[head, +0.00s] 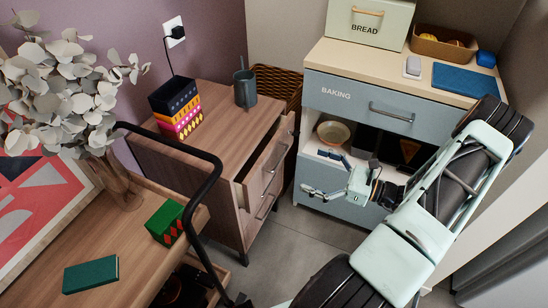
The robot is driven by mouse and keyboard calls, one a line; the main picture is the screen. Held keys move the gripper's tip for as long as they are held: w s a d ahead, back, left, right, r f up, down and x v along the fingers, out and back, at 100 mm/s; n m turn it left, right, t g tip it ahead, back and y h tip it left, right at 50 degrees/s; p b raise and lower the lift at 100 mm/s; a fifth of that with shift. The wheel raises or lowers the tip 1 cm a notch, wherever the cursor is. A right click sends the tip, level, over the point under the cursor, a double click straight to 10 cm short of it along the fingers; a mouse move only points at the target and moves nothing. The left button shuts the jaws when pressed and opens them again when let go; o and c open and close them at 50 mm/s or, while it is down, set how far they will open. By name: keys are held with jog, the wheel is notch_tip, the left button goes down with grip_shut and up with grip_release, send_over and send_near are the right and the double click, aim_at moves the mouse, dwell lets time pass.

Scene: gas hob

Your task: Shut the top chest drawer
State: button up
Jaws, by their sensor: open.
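The wooden chest (190,160) stands in the middle of the view, with its drawer fronts facing right. Its top drawer (274,150) is pulled partly out, and a dark gap shows between it and the chest top. My gripper (316,173) is open and empty, its fingers pointing left toward the chest. In the picture it is to the right of the top drawer front and looks apart from it. The exact distance cannot be told from this one view.
A dark mug (245,90) and colourful stacked boxes (178,108) stand on the chest. Behind my arm is a blue cabinet (345,92) labelled BAKING, with an open shelf holding a bowl (333,133). A wooden table (130,270) is at lower left. Grey floor (290,245) lies clear between.

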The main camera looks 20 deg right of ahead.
aim_at(281, 157)
jog(key=b+x, duration=0.1)
jog(key=x, duration=0.9)
jog(key=shift+a, duration=0.1)
jog(key=shift+c, duration=0.4)
jog(key=c, duration=1.3)
jog(key=shift+x, duration=2.25)
jog(key=shift+w, duration=0.1)
jog(key=o, duration=1.4)
jog(key=v, duration=1.2)
